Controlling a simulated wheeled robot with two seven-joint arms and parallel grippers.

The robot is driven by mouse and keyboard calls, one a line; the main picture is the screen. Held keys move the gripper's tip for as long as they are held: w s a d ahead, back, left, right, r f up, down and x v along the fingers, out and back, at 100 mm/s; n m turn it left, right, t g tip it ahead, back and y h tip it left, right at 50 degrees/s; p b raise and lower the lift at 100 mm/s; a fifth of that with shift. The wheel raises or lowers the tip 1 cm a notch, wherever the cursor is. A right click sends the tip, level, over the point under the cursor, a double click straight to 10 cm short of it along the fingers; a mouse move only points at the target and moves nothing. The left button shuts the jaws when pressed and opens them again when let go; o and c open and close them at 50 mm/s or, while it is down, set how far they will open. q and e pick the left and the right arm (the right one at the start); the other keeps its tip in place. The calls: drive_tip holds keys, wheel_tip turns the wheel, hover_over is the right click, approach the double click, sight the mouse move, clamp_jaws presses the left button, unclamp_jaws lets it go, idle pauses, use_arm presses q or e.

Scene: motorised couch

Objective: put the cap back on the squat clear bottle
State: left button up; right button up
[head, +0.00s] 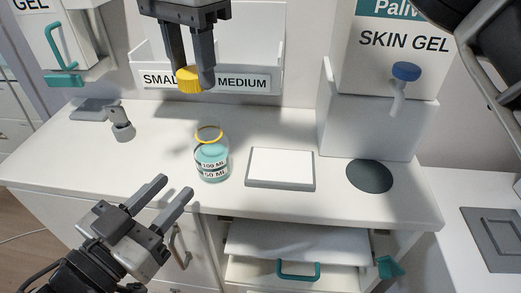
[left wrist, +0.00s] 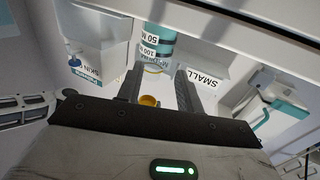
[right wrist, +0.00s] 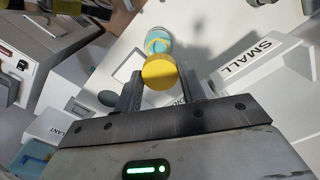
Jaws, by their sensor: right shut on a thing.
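The squat clear bottle (head: 211,160) stands upright on the white counter, with teal liquid, volume labels and a yellow ring at its open neck. It also shows in the left wrist view (left wrist: 158,48) and, partly covered by the cap, in the right wrist view (right wrist: 158,40). My right gripper (head: 193,82) is shut on the yellow cap (head: 187,79), above and behind the bottle, apart from it. The cap fills the gap between its fingers in the right wrist view (right wrist: 159,73). My left gripper (head: 176,188) is open and empty, in front and left of the bottle.
A grey-rimmed white pad (head: 280,168) lies right of the bottle, with a dark round disc (head: 369,176) beyond it. A labelled bin (head: 210,85) and the skin gel dispenser (head: 385,80) stand behind. An open drawer (head: 297,245) juts out below the counter.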

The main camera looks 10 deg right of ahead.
drive_tip(key=shift+d, duration=0.35)
use_arm(q)
drive_tip(key=shift+d, duration=0.3)
drive_tip(key=o, duration=0.9)
drive_tip(key=shift+w+d, duration=0.1)
drive_tip(key=shift+o, duration=0.2)
drive_tip(key=x, duration=1.2)
drive_tip(key=shift+d, duration=0.1)
drive_tip(key=c, duration=1.5)
drive_tip(key=shift+o, duration=0.2)
use_arm(e)
hover_over(207, 124)
drive_tip(key=shift+f, duration=2.5)
